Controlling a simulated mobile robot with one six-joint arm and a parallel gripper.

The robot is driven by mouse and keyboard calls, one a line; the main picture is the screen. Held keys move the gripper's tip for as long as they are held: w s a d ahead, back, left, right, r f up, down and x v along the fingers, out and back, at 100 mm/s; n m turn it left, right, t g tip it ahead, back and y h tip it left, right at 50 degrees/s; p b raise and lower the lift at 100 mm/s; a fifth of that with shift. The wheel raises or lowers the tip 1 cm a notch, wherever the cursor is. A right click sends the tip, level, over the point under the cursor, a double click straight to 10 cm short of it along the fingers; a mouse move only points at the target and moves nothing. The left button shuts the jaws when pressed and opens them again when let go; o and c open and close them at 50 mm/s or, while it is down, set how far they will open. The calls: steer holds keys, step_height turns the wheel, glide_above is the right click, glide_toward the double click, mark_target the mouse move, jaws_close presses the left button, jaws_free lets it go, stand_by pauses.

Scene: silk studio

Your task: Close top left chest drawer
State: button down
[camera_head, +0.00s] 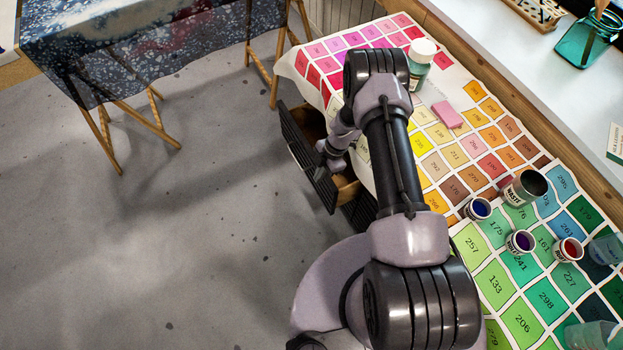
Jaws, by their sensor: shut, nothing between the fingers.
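The chest stands under a cloth of coloured, numbered squares (455,185), which hides most of it. One drawer (303,163) with a dark slatted front stands pulled out to the left, and its wooden inside shows. My arm covers part of the drawer. My gripper (322,172) is shut and empty at the drawer's front, near its middle. I cannot tell whether it touches the front. Another dark slatted front (360,210) shows lower down, partly hidden by my arm.
A trestle table (150,45) with patterned fabric is at the upper left. The grey floor (150,240) left of the drawer is clear.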

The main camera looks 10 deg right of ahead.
steer(key=s+a+p, duration=0.1)
steer(key=s+a, duration=0.1)
steer(key=a, duration=0.2)
steer(key=w+p+v, duration=0.1)
steer(key=p+v, duration=0.3)
steer(key=v, duration=0.6)
steer(key=w+a+t+h+p, duration=0.2)
steer(key=w+a+t+h, duration=0.2)
steer(key=w+a, duration=0.35)
steer(key=s+g+h, duration=0.2)
steer(key=s+h, duration=0.2)
steer(key=s, duration=0.2)
steer(key=w+d+f+b, duration=0.1)
steer(key=d+f+b, duration=0.2)
steer(key=d+f, duration=0.4)
step_height(320, 180, down, 2)
steer(key=shift+w+f, duration=0.2)
steer(key=shift+w, duration=0.1)
steer(key=shift+d, duration=0.1)
